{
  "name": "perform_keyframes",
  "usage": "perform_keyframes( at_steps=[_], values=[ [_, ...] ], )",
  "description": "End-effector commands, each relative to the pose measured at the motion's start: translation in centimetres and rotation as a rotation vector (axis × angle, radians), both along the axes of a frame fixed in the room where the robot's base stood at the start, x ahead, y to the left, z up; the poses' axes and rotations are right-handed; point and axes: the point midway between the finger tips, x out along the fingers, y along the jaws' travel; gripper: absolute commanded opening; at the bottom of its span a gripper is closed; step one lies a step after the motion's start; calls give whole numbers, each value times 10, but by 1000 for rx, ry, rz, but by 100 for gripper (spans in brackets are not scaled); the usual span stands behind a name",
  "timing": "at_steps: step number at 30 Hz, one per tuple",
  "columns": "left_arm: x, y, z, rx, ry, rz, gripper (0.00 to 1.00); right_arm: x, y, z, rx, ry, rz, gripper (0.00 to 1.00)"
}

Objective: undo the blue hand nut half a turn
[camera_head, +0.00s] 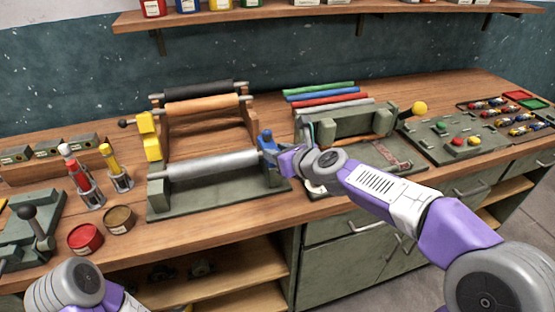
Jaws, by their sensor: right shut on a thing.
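The gripper's fingers are small here and partly hidden by the wrist and the nut. The nut's exact turn angle cannot be told. Only a rounded grey and purple part of my left arm shows at the bottom left; its gripper is out of view.
Black and orange rolls (201,105) lie behind the roller. A yellow block (147,135) stands to its left. Red and yellow tubes (108,155) and two open tins (85,238) are further left. Bare wood shows along the bench front.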

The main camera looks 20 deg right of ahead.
Motion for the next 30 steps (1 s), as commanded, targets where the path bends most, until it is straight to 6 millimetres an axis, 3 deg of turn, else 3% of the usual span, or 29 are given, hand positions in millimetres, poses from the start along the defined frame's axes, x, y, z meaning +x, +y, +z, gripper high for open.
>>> perform_keyframes(
  at_steps=[16,17,21,30],
  values=[
    [0,0,-4,0,0,0,43,0,0,0,0,-1,24,6],
    [0,0,-4,0,0,0,43,0,0,0,0,-1,24,41],
    [0,0,-4,0,0,0,43,0,0,0,1,-2,22,62],
    [0,0,-4,0,0,0,43,-1,-1,1,1,-2,22,62]
  ],
)
